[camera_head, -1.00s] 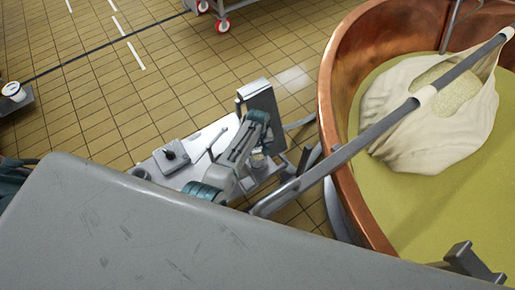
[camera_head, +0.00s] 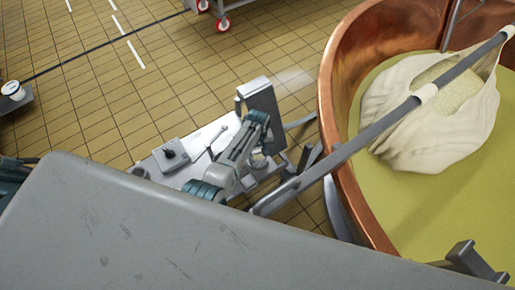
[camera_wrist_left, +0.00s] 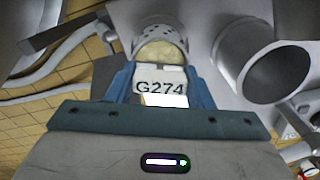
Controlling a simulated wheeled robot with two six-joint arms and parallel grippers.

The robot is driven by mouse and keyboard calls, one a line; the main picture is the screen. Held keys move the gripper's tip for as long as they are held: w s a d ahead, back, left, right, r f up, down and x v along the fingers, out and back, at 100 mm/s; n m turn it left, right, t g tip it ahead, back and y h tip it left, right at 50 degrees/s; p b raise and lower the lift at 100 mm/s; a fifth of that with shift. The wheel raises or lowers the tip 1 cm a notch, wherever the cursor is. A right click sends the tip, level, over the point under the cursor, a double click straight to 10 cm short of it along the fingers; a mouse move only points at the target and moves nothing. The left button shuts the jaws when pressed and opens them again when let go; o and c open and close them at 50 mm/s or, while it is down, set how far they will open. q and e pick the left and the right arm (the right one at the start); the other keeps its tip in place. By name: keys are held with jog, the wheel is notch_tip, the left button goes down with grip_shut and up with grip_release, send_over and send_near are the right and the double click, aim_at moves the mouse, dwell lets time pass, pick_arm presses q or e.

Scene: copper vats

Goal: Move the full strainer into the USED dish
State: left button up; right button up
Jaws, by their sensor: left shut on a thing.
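My left gripper (camera_wrist_left: 160,80) has its two blue fingers shut on a white tab marked G274. The tab is at the near side of a perforated metal strainer (camera_wrist_left: 180,40) with pale curd inside, at the top middle of the left wrist view. To its right is an open, empty-looking grey metal cylinder (camera_wrist_left: 225,60). No USED lettering is legible, so I cannot tell which vessel is the USED dish. My right gripper does not show.
A copper vat (camera_head: 333,110) with yellow-green liquid stands at the right. A cloth bag of curd (camera_head: 425,140) hangs in it from a long grey bar (camera_head: 385,125). Tiled floor (camera_head: 90,100) is open behind.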

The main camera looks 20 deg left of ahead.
pick_arm(q)
jog(key=o, duration=1.1)
jog(key=shift+o, duration=0.2)
